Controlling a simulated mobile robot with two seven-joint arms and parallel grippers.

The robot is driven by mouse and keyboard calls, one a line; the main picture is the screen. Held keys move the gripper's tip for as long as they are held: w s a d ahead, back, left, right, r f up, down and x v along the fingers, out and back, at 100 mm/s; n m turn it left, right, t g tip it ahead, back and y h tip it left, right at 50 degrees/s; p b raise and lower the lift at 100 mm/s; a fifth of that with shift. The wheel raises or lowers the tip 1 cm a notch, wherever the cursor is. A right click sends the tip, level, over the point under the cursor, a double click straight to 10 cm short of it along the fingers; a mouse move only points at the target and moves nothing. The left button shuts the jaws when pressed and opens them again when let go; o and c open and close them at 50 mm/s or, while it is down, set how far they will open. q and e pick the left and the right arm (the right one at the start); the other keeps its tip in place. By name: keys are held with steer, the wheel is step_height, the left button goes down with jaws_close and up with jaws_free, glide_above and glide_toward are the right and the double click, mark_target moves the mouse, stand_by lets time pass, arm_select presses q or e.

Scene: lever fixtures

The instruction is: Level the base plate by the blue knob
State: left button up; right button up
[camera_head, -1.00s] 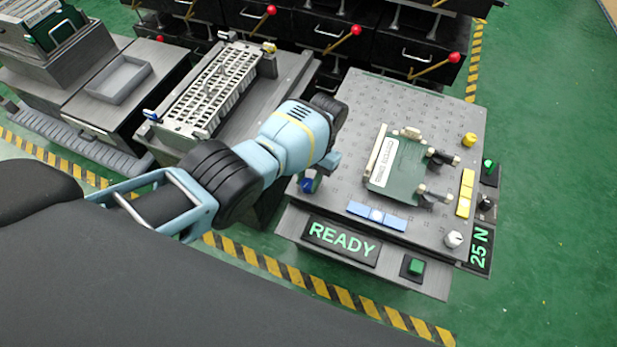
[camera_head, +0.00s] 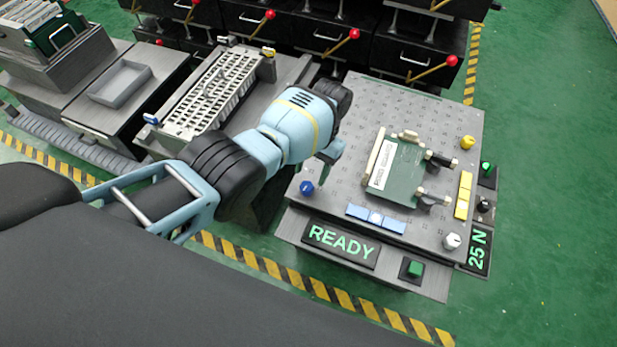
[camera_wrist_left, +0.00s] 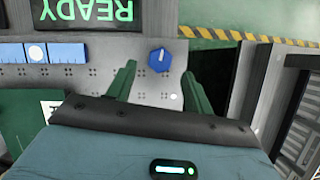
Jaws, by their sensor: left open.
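The blue knob (camera_head: 307,187) stands at the near left corner of the grey perforated base plate (camera_head: 350,110). In the left wrist view the blue knob (camera_wrist_left: 159,60) is round with a pale pointer line. My left gripper (camera_head: 326,172) is just above and right of the knob in the head view. In the left wrist view its two green fingers (camera_wrist_left: 158,78) are spread and empty, with the knob just beyond the gap between their tips. A blue level bar (camera_head: 376,217) with a pale round centre lies on the plate's near edge. My right gripper is not in view.
A yellow knob (camera_head: 467,142), a white knob (camera_head: 452,241) and a yellow bar (camera_head: 464,195) sit along the plate's right side. A green board (camera_head: 405,175) is clamped mid-plate. A READY display (camera_head: 341,243) and a green button (camera_head: 414,268) are in front.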

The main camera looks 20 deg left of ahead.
arm_select(q)
steer(key=v, duration=0.3)
steer(key=shift+w+r, duration=0.1)
steer(key=shift+r, duration=0.15)
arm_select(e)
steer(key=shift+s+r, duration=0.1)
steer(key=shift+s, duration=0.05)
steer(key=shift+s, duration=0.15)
